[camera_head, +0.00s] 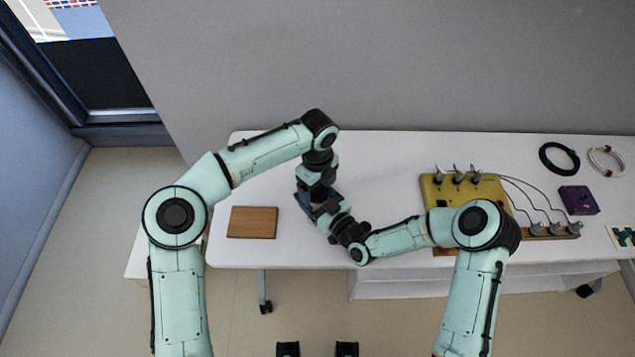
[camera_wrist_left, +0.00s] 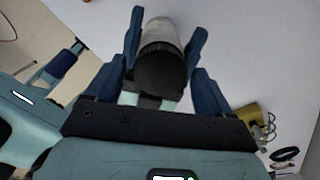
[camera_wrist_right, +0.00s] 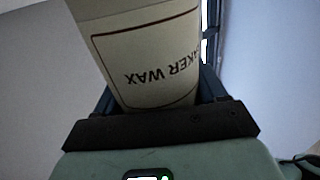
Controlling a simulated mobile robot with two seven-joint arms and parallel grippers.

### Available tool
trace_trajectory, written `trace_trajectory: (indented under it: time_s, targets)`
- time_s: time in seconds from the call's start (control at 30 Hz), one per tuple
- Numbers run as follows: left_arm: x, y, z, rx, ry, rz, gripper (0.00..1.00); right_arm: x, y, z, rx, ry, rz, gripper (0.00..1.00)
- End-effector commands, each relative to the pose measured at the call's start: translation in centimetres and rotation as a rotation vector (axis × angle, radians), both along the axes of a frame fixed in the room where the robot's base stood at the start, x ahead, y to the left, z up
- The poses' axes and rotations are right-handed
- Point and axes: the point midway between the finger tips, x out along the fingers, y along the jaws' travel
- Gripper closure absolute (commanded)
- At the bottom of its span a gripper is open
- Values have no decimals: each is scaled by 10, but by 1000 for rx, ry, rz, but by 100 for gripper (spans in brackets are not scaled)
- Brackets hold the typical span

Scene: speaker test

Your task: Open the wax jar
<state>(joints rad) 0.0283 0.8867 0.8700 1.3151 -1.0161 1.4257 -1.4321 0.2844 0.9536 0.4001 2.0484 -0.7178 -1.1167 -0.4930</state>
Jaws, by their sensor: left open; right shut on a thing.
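The wax jar (camera_wrist_right: 150,55) fills the right wrist view; its pale label shows upside-down lettering ending in "AKER WAX". My right gripper (camera_wrist_right: 158,70) is shut on the jar body. In the left wrist view the jar's pale body (camera_wrist_left: 163,33) and its black lid (camera_wrist_left: 162,70) show, the lid toward the left wrist. My left gripper (camera_wrist_left: 167,24) is open, with its blue fingers on either side of the jar; I cannot tell whether they touch it.
The white table (camera_head: 375,160) has a brown board (camera_head: 252,222) at left. At right are a yellow box (camera_head: 435,190) with cables, a purple box (camera_head: 579,200), a black cable coil (camera_head: 559,157) and a white coil (camera_head: 606,160). A grey wall (camera_head: 400,60) stands behind.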

Motion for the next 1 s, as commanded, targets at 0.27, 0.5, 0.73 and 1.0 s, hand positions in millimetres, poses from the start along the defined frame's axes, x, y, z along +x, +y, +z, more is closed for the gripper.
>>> trace_trajectory:
  time_s: [0.27,0.5,0.73,1.0]
  targets:
    - [0,0,0,0,0,0,76,0,0,0,-1,0,-1,100]
    - [0,0,1,1,-3,64,77,0,0,0,-1,1,-1,100]
    - [0,0,1,2,-3,455,77,0,0,0,-1,1,-1,100]
    - [0,1,1,0,-1,596,77,0,-1,0,-1,1,-1,100]
